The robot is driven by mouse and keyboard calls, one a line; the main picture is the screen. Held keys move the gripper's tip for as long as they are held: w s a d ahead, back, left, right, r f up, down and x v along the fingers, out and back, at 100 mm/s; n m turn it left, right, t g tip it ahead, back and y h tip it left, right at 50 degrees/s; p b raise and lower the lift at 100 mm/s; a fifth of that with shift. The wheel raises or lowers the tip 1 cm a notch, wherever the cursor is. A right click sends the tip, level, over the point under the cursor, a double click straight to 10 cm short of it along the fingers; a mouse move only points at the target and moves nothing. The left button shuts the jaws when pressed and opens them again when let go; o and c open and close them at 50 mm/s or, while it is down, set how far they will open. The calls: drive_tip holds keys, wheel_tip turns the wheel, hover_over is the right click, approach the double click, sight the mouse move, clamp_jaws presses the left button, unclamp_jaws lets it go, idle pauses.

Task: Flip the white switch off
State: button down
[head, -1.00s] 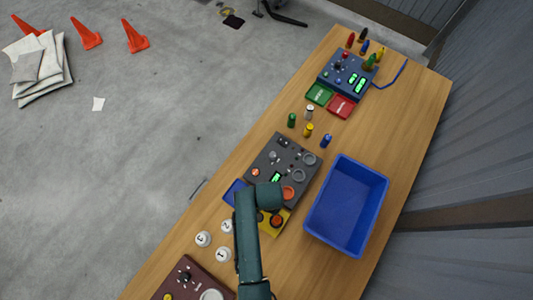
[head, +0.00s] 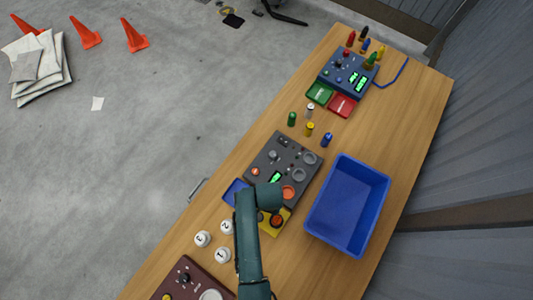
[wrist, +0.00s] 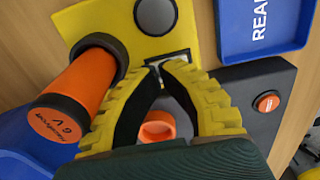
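My gripper (wrist: 160,68) is in the wrist view with its yellow, black-lined fingers curved inward and their tips together. The tips are at a small white-edged plate (wrist: 168,58) where the yellow pad (wrist: 100,22) meets the dark grey panel (wrist: 262,82). I cannot make out a white switch lever or its position; the fingertips cover part of this spot. In the head view my arm hides the gripper and the near end of the dark grey panel (head: 262,158).
An orange cylinder (wrist: 75,90) marked 6 V stands close to the left finger. An orange ring (wrist: 157,126) shows between the fingers. A blue tray (wrist: 235,38) and an orange button (wrist: 267,103) are to the right. A blue bin (head: 347,205) stands beside the panel.

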drive_tip(key=shift+f, duration=0.25)
wheel_tip(320, 180, up, 7)
drive_tip(key=p, duration=0.7)
idle(0.6)
